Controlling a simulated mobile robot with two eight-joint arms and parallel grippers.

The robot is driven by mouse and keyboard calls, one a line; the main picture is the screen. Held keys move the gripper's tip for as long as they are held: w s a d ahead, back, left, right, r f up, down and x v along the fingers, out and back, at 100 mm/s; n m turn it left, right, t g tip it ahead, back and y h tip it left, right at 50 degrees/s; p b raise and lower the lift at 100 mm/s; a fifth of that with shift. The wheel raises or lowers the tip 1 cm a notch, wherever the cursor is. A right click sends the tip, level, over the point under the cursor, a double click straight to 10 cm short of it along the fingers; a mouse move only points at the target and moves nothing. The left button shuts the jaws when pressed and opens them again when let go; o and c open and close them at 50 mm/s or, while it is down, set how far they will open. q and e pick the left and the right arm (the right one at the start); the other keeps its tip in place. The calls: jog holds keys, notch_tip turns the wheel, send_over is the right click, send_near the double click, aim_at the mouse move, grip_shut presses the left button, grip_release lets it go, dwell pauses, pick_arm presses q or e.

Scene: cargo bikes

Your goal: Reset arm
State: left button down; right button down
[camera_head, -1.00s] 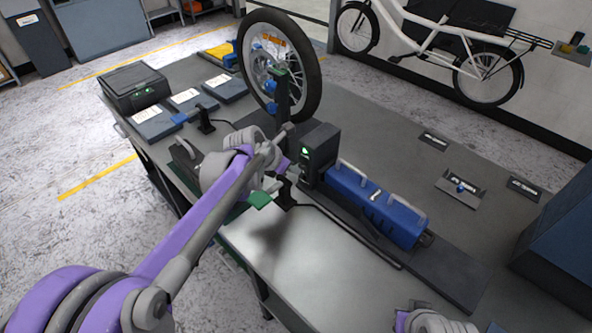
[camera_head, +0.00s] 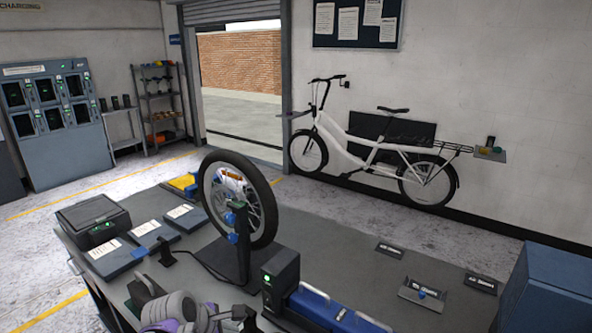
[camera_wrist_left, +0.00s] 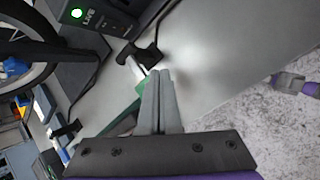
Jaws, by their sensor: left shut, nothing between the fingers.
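My left gripper (camera_wrist_left: 162,90) is shut in the left wrist view, its two grey fingers together with nothing between them. It is above the grey workbench (camera_wrist_left: 215,55). A green piece (camera_wrist_left: 122,118) shows beside and partly behind the fingers. In the head view the grey and purple left arm (camera_head: 172,308) shows at the bottom edge, and its fingertips are not clear there. My right gripper is not in view; a purple and grey arm part shows at the right of the wrist view.
On the bench are a wheel on a stand (camera_head: 240,200), a black box with a green light (camera_head: 281,282), a blue battery case (camera_head: 335,314), a dark case (camera_head: 94,220) and several flat blue boxes. A blue cabinet (camera_head: 555,290) stands at right.

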pick_arm(q)
jog(key=s+a+f+m+y, duration=0.1)
jog(key=s+f+m, duration=0.2)
jog(key=s+m, duration=0.7)
jog(key=s+a+f+m+y, duration=0.1)
jog(key=s+f+m, duration=0.3)
jog(key=s+m, duration=0.6)
jog(key=shift+s+a+f+m+y, duration=0.2)
jog(key=shift+s+a+m+y, duration=0.15)
jog(key=shift+m+y, duration=0.2)
